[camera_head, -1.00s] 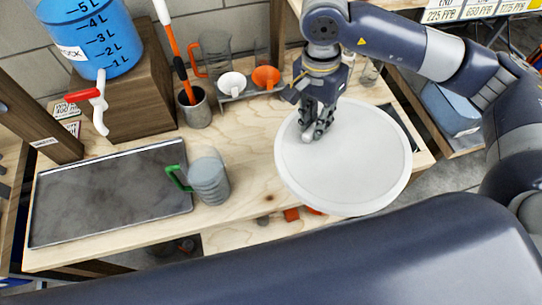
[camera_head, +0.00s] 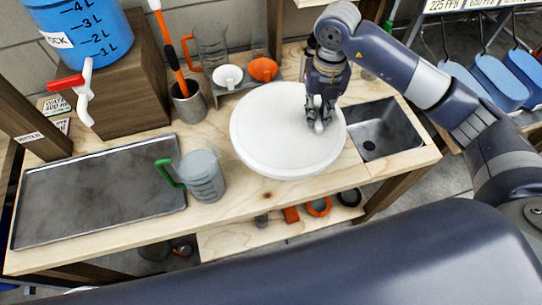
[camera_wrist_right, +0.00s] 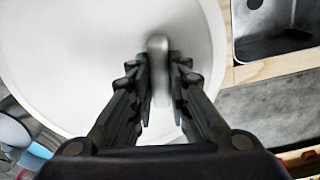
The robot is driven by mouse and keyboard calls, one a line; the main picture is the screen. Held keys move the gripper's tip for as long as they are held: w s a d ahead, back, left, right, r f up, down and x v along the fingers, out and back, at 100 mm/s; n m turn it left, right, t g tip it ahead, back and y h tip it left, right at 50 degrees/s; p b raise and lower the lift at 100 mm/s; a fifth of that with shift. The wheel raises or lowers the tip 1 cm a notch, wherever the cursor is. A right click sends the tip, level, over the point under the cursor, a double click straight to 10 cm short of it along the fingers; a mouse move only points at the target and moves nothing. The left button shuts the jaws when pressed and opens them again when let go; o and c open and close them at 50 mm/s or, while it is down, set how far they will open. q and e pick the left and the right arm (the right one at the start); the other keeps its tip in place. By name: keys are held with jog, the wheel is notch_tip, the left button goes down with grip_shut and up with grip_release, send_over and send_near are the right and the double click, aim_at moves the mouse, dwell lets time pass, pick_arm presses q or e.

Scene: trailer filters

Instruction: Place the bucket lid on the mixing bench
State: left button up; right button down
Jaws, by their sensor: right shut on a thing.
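The bucket lid (camera_head: 270,135) is a large white round disc with a raised rim. In the head view it lies over the middle of the wooden mixing bench (camera_head: 245,200), between the grey jug and the sink; I cannot tell whether it touches the bench top. My right gripper (camera_head: 320,122) is shut on the lid's small handle, right of the lid's centre. In the right wrist view the gripper (camera_wrist_right: 162,95) has a finger on each side of the pale handle (camera_wrist_right: 158,60), with the lid (camera_wrist_right: 90,60) spread beneath. My left gripper is not in view.
A grey jug with a green handle (camera_head: 203,178) stands just left of the lid, near a dark tray (camera_head: 100,195). Behind are a metal cup (camera_head: 189,103) and funnels on a stand (camera_head: 263,69). A sink basin (camera_head: 385,130) is set in the bench at right.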

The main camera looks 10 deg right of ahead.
jog(key=shift+w+d+f+m, duration=0.2)
jog(key=shift+f+m, duration=0.25)
jog(key=shift+m, duration=0.55)
jog(key=shift+d+f+p, duration=0.1)
jog(key=shift+f+p, duration=0.95)
jog(key=shift+f, duration=3.95)
jog(key=c, duration=1.5)
grip_release()
jog(key=shift+s, duration=0.1)
jog(key=shift+c, duration=0.2)
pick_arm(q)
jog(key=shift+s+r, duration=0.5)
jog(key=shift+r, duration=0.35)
pick_arm(e)
jog(key=shift+r, duration=0.1)
notch_tip(320, 180, up, 12)
jog(key=b, duration=0.3)
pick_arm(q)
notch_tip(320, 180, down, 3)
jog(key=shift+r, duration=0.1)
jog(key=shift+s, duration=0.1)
